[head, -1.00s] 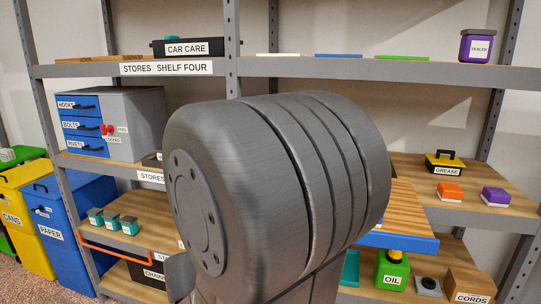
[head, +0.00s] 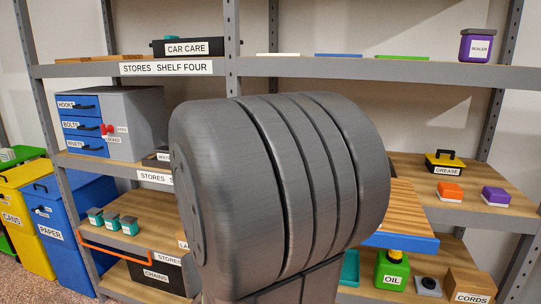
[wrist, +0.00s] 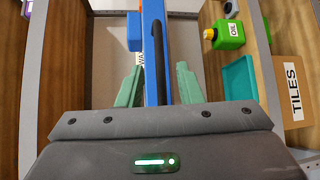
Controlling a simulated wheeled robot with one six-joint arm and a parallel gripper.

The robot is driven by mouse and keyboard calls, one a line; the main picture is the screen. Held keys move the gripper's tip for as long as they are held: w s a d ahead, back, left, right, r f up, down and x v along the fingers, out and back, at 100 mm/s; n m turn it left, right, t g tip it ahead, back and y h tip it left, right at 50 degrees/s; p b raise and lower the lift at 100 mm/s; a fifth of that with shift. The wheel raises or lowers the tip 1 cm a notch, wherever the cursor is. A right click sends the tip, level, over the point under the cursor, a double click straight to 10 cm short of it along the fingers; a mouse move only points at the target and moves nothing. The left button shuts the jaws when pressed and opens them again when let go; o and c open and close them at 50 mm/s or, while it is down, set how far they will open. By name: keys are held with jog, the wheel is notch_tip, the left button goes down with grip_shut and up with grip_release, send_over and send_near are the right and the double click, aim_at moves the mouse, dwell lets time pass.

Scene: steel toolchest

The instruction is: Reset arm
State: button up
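My gripper (wrist: 158,86) shows in the wrist view as two green fingers held apart. A blue strip with a long black handle (wrist: 158,55) runs between them, in line with the gap. A narrow gap shows at the right finger; I cannot tell whether the left finger touches the blue. In the head view my large grey arm joint fills the middle and hides the gripper. A wood-topped piece with a blue front edge (head: 410,241) sticks out behind the joint on the right.
Shelves stand close around my arm. The green OIL can (head: 393,270) is below the blue edge, beside the CORDS box (head: 470,286). A GREASE box (head: 443,163) stands at right.

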jog(key=shift+a, duration=0.15)
jog(key=shift+v, duration=4.95)
jog(key=x, duration=1.4)
jog(key=shift+w, duration=0.55)
jog(key=shift+s+r, duration=0.1)
